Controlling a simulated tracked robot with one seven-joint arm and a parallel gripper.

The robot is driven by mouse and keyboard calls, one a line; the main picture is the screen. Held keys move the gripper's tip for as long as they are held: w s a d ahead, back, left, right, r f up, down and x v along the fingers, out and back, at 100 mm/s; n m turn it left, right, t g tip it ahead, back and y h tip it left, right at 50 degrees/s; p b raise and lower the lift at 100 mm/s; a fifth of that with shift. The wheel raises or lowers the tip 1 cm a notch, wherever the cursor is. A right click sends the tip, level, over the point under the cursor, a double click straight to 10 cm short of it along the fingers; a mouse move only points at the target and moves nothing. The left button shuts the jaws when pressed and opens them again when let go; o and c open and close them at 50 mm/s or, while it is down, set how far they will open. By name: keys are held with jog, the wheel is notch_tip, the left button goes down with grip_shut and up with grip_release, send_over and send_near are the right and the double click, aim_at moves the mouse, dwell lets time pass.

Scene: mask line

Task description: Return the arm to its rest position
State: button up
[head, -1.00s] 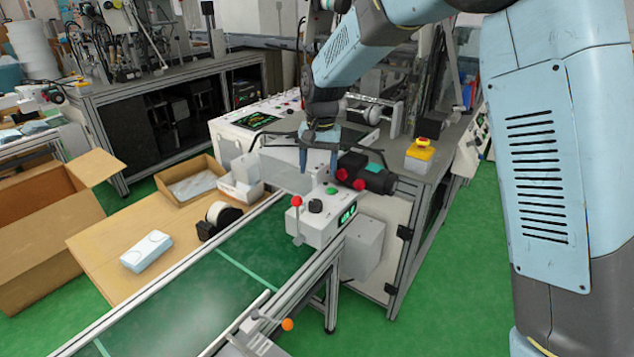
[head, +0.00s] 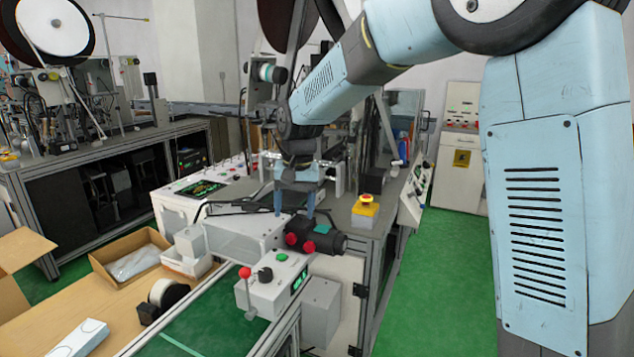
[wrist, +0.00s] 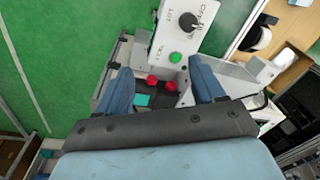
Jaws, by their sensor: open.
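My gripper (head: 294,203) is open, with its two blue fingers pointing down and nothing between them. In the head view it hangs in front of the machine, above the black unit with red knobs (head: 305,240). In the wrist view the fingers (wrist: 160,88) stand apart, with the red knobs (wrist: 162,84) and a teal block (wrist: 142,100) seen between and beneath them. My arm reaches from the right side of the head view, across the top, to the gripper.
A white control box (head: 272,290) with a red-topped lever and green button stands below the gripper. A yellow box with a red button (head: 365,205) is to the right. A cardboard tray (head: 130,258) and white box (head: 78,340) are left. Green floor (head: 435,270) is clear at right.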

jog(key=s+d+r+t, duration=0.1)
jog(key=s+d+r, duration=0.3)
jog(key=d, duration=0.5)
jog(key=s+d+r+t, duration=0.1)
jog(key=s+d+r, duration=0.4)
jog(key=d, duration=0.5)
jog(key=s+d+f+m+t+h, duration=0.1)
jog(key=s+d+t, duration=0.2)
jog(key=s+d, duration=0.9)
jog(key=s, duration=0.4)
jog(key=shift+d+f, duration=0.15)
jog(key=shift+d, duration=0.1)
jog(key=shift+c, duration=0.5)
